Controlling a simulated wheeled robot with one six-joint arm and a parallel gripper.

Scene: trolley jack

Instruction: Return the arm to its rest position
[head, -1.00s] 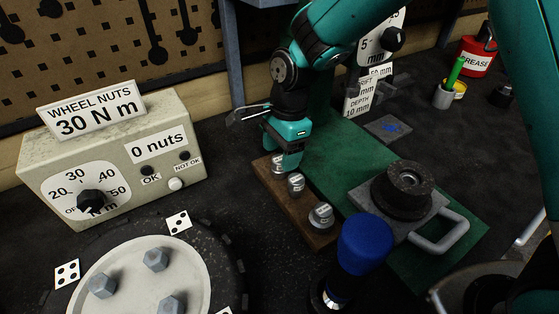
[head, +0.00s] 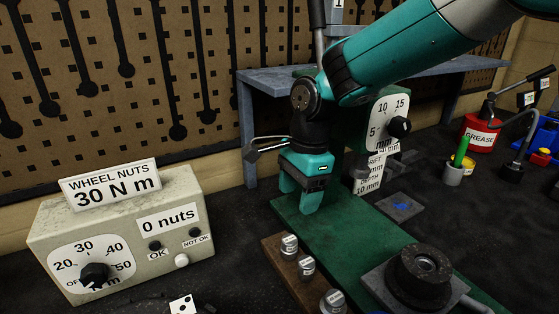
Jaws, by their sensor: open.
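My gripper (head: 299,203) is teal and points down in the middle of the head view. Its two fingers stand apart with nothing visible between them. It is over the back left end of the green base plate (head: 345,238), behind the wooden block (head: 283,262) and apart from its sockets. My teal arm reaches in from the upper right.
Several metal sockets (head: 306,267) stand on the block. A dark round part on a grey plate (head: 418,275) sits front right. The torque box (head: 120,235) reading "0 nuts" is at left. A grey bench (head: 268,80) and depth gauge (head: 388,120) stand behind my gripper.

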